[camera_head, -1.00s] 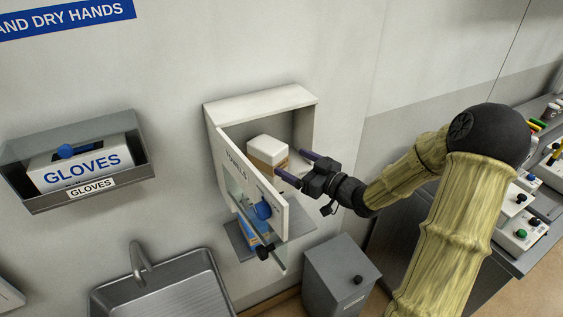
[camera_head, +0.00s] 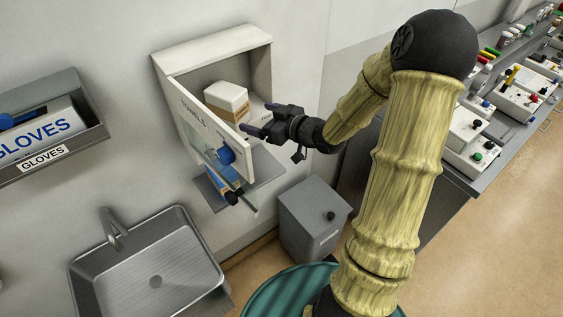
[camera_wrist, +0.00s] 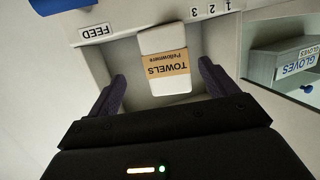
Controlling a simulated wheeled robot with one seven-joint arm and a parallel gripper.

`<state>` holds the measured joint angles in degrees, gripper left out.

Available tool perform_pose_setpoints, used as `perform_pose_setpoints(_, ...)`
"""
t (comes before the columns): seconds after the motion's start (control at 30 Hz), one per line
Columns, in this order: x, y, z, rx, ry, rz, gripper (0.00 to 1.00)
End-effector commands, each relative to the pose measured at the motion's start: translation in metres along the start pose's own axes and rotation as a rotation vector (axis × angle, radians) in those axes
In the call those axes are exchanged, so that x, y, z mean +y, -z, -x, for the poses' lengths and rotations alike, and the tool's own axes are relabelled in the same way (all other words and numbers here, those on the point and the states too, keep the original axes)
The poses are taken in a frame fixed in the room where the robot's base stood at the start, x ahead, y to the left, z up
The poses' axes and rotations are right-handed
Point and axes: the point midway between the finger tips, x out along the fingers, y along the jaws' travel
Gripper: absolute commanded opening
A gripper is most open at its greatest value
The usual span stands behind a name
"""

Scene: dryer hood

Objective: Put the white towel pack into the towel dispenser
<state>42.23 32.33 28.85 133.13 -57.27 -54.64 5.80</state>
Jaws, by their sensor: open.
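The white towel pack (camera_head: 226,96), with a brown band reading "TOWELS" (camera_wrist: 166,66), sits inside the open towel dispenser (camera_head: 262,60) on the wall. The dispenser's door (camera_head: 200,122), marked "TOWELS" and bearing a blue knob, stands swung open at the left. My gripper (camera_head: 255,117) is open at the dispenser's mouth, in front of the pack. In the wrist view the pack appears between and beyond my two spread fingers (camera_wrist: 162,72), with no finger seen touching it. The pack's underside is hidden.
A glove box (camera_head: 38,135) in a wall holder is at the left. Below are a steel sink (camera_head: 150,265) and a grey bin (camera_head: 312,215). A shelf (camera_head: 265,168) with a blue item juts out under the dispenser. A bench (camera_head: 470,175) with control boxes lies right.

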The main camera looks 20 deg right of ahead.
Motion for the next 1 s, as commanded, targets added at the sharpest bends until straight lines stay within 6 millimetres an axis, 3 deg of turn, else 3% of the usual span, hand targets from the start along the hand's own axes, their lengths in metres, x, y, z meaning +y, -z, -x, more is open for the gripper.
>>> perform_pose_setpoints(0.13,-0.006,-0.027,0.004,-0.27,-0.126,0.005,0.85)
perform_pose_setpoints(0.27,-0.012,-0.047,0.028,-0.491,-0.246,-0.03,0.85)
perform_pose_setpoints(0.47,-0.041,-0.065,0.082,-0.78,-0.395,-0.156,0.85)
perform_pose_setpoints(0.6,-0.077,-0.071,0.124,-0.943,-0.449,-0.296,0.85)
perform_pose_setpoints(0.8,-0.118,-0.076,0.157,-1.068,-0.45,-0.449,0.85)
perform_pose_setpoints(1.0,-0.122,-0.077,0.16,-1.082,-0.448,-0.466,0.85)
